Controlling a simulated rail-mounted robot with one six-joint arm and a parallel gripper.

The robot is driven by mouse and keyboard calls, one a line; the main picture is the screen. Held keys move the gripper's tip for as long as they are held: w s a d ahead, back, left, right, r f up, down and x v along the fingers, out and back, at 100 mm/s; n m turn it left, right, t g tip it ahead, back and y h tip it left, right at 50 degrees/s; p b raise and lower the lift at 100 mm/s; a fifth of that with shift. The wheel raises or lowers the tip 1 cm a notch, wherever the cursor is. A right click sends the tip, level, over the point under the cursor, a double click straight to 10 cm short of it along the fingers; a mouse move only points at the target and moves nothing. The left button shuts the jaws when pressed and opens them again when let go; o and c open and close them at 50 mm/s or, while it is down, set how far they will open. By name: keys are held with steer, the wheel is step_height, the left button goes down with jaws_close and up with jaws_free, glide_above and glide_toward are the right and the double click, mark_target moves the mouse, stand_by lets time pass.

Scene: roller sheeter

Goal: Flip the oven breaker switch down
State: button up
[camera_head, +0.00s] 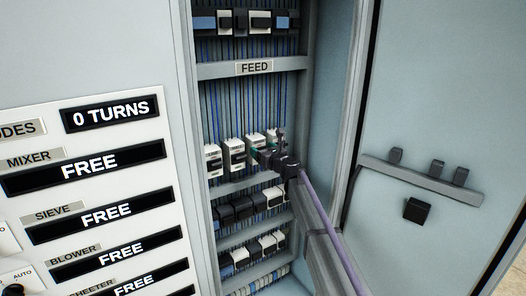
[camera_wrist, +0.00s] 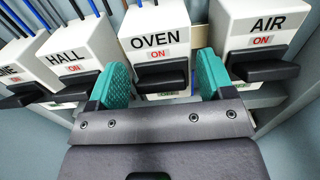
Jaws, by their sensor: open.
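The oven breaker (camera_wrist: 155,28) is a white block labelled OVEN in the wrist view, with a red ON mark and a black switch lever (camera_wrist: 160,75) sticking out below the mark. My gripper (camera_wrist: 160,78) is open, with its teal finger pads on either side of the oven lever. The lower end of the lever is close to the gripper's front plate.
The hall breaker (camera_wrist: 80,62) stands left of the oven breaker and the air breaker (camera_wrist: 262,40) right, both reading ON with levers out. Other modules (camera_head: 240,208) fill rows below. The open cabinet door (camera_head: 430,130) is at the right, the display panel (camera_head: 85,200) at the left.

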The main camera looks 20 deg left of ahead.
steer(key=shift+c, duration=0.3)
steer(key=c, duration=0.9)
steer(key=shift+o, duration=0.2)
steer(key=shift+f, duration=0.1)
steer(key=shift+f+b, duration=0.1)
steer(key=shift+b, duration=0.3)
steer(key=b, duration=0.1)
steer(key=t+y+b, duration=0.1)
steer(key=b, duration=0.1)
steer(key=shift+s+d+f, duration=0.1)
steer(key=shift+d+f, duration=0.05)
steer(key=shift+f, duration=0.25)
steer(key=t+y+b, duration=0.2)
steer(key=y+b, duration=0.1)
steer(key=b, duration=0.2)
steer(key=f+t+y+b, duration=0.1)
steer(key=t+y+b, duration=0.1)
steer(key=b, duration=0.3)
steer(key=shift+s+d+f+y+b, duration=0.1)
steer(key=shift+d+f+y+b, duration=0.1)
steer(key=shift+y+b, duration=0.25)
steer(key=shift+r+y, duration=0.1)
steer(key=shift+y, duration=0.15)
